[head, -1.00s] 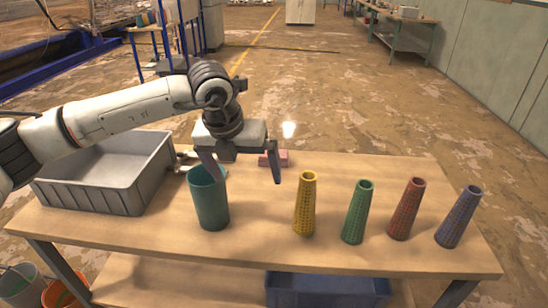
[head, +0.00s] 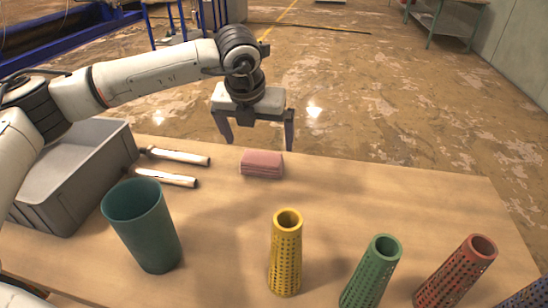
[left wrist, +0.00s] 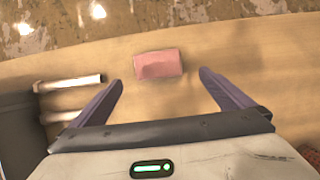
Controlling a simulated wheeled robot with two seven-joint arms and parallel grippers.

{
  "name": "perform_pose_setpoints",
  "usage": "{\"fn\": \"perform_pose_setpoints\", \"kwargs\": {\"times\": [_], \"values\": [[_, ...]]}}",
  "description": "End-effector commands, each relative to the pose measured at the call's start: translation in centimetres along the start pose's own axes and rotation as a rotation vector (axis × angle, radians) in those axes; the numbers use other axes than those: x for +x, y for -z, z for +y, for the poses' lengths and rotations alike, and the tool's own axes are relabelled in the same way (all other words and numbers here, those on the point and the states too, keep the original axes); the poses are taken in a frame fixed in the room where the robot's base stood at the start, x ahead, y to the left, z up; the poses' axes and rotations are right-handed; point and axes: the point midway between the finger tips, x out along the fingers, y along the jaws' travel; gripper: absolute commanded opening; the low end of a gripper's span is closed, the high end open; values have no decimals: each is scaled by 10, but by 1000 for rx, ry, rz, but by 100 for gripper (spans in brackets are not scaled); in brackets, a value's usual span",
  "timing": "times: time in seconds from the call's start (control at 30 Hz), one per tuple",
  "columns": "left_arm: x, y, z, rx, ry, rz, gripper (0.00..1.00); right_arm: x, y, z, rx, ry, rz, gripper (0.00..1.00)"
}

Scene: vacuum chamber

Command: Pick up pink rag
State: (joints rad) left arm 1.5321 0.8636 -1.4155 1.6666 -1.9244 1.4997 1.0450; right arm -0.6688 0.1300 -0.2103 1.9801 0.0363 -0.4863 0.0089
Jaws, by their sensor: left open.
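The pink rag (head: 262,164) is a small folded block lying flat near the far edge of the wooden table (head: 400,190). It also shows in the left wrist view (left wrist: 158,64), ahead of the fingers and between their lines. My left gripper (head: 258,146) is open and empty, with its fingers pointing down, above the rag and seemingly a little beyond it in the head view. The rag does not touch the fingers in the wrist view. My right gripper is not in view.
A teal cup (head: 142,228) stands nearer. Table right of the rag is clear.

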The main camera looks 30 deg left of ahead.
Motion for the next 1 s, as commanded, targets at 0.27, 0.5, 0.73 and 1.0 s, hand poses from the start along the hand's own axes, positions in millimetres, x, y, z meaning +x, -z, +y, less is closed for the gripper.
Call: {"fn": "perform_pose_setpoints", "kwargs": {"times": [0.27, 0.5, 0.73, 1.0], "values": [[39, 0, 0, 1, -2, 3, 100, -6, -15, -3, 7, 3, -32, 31], [60, -3, 2, 0, -3, 3, 100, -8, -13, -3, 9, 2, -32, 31], [92, -5, 3, 1, -2, 2, 100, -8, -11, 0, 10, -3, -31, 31], [98, -5, 3, 1, -1, 0, 100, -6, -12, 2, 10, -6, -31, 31]]}}
